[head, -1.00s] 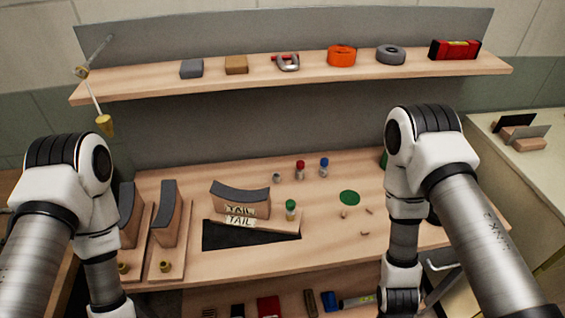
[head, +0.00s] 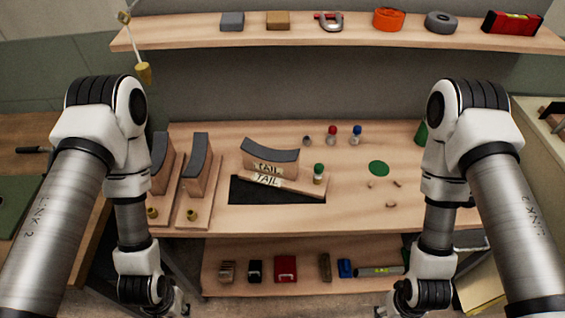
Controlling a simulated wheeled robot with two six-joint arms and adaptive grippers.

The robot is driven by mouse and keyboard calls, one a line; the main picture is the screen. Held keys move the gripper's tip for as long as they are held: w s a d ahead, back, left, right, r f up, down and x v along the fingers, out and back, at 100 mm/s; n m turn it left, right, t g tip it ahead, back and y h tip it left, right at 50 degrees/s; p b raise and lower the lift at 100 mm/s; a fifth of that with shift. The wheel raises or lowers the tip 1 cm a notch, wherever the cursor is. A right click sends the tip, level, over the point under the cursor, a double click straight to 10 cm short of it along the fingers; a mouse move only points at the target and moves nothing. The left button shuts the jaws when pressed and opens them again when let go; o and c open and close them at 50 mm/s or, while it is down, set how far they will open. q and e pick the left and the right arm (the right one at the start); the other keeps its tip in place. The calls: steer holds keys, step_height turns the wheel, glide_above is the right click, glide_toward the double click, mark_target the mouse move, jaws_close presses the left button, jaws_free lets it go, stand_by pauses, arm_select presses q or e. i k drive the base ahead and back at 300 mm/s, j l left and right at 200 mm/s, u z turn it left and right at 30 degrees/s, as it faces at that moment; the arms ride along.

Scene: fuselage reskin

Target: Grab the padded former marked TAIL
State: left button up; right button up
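The padded former marked TAIL (head: 270,155) stands on the bench, left of its middle. It is a wooden block with a dark grey curved pad on top and a TAIL label low on its front. A second TAIL label (head: 267,180) is on the wooden strip it stands on. My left gripper (head: 178,306) is only partly in view at the bottom edge, well below and left of the former. My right gripper (head: 384,311) is mostly cut off at the bottom edge, below and right of the former. Neither gripper touches the former; their fingers are not clear.
Two similar padded formers, a left one (head: 161,165) and a right one (head: 197,165), stand close on the left. A green-capped bottle (head: 318,174) stands just right of the TAIL former. A dark panel (head: 245,192) lies in front. A lower shelf (head: 300,246) holds several items.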

mark_target(262, 165)
steer(key=k+l+z, duration=0.15)
steer(key=z, duration=0.35)
steer(key=k+l+z, duration=0.2)
steer(key=z, duration=0.3)
